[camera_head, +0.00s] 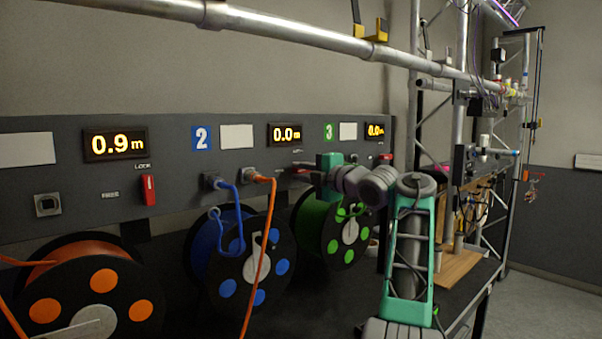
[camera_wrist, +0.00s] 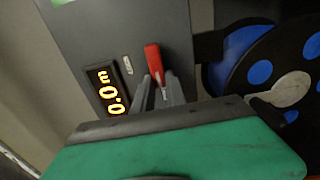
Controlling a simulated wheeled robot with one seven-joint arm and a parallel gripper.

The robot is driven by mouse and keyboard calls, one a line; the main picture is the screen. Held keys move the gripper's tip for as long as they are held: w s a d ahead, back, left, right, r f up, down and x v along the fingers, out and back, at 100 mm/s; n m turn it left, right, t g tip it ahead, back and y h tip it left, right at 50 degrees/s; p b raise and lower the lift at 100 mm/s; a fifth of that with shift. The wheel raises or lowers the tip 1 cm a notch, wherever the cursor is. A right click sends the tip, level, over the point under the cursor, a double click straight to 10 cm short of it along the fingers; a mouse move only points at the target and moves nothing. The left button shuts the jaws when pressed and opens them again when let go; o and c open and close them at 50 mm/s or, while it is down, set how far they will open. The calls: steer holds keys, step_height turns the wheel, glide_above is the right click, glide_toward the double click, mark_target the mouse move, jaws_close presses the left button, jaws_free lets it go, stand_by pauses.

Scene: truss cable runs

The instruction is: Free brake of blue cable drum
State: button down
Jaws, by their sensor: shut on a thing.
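The blue cable drum (camera_head: 228,285) sits below the panel sign "2" (camera_head: 201,138), with blue discs on its black flange. The drum also shows at the right of the wrist view (camera_wrist: 260,72). Its red brake lever (camera_wrist: 152,58) is beside the lit display (camera_wrist: 105,90), which reads 0.0 m. My gripper (camera_wrist: 160,88) is shut on the lever's lower end in that view. The lever appears to lie sideways, along the line of the display's digits. In the head view my gripper (camera_head: 305,176) is at the panel and hides most of the lever.
An orange drum (camera_head: 80,285) stands at left and a green drum (camera_head: 335,230) at right. An orange cable (camera_head: 262,240) hangs in front of the blue drum. A truss tube (camera_head: 300,35) runs above the panel. The floor (camera_head: 550,300) at right is clear.

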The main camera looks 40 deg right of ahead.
steer(key=shift+f, duration=0.1)
steer(key=c, duration=1.4)
jaws_free()
steer(key=shift+o, duration=0.2)
steer(key=s+b, duration=0.2)
steer(key=s, duration=0.5)
steer(key=shift+s+d, duration=0.15)
steer(key=shift+s, duration=0.25)
